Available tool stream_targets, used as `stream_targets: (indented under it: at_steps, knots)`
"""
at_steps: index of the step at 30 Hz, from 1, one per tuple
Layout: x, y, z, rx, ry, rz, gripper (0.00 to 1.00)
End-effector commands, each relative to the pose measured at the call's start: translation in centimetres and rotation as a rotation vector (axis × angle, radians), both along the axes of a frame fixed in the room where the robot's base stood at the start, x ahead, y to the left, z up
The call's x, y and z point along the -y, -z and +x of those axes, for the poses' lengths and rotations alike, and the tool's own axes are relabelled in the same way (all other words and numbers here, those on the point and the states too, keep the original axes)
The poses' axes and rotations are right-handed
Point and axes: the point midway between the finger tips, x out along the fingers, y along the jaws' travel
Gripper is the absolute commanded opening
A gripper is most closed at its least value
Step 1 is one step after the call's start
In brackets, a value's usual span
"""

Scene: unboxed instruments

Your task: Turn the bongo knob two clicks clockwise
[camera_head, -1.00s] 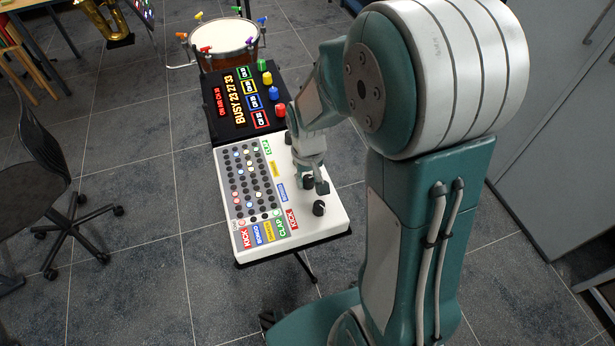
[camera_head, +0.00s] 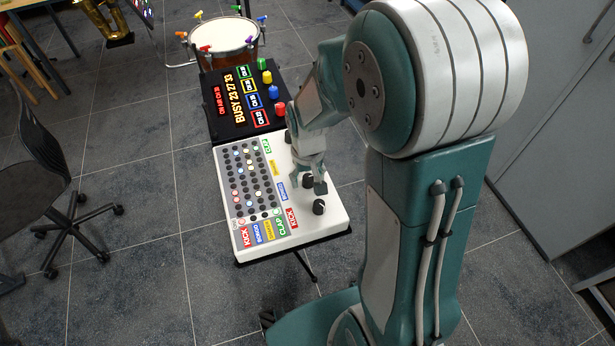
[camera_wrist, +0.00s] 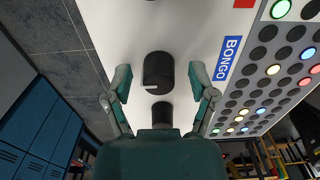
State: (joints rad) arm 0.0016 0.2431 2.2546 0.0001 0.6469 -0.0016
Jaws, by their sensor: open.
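The bongo knob (camera_wrist: 158,75) is a black round knob with a white pointer mark, on the white panel beside the blue BONGO label (camera_wrist: 227,58). The pointer mark shows at its lower left in the wrist view. My gripper (camera_wrist: 160,80) is open, with one finger on each side of the knob and visible gaps to it. In the head view my gripper (camera_head: 308,180) is over the right part of the white instrument (camera_head: 330,222), by the BONGO label (camera_head: 282,190); it partly hides the bongo knob there.
Another black knob (camera_head: 319,207) sits near the KICK label (camera_head: 292,218). A further knob (camera_wrist: 162,113) is close below the bongo knob in the wrist view. A black display box (camera_head: 225,122) with coloured knobs adjoins the instrument. A drum (camera_head: 222,38) stands behind.

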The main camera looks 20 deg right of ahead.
Motion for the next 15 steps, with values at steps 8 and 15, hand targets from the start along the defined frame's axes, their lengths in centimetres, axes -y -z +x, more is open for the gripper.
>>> stream_targets:
  at_steps: [8,15]
  knots:
    - [0.0,-2.3,0.2,0.008,0.0,0.0,0.73]
    - [-0.1,-7.4,0.2,0.007,0.0,-0.001,0.73]
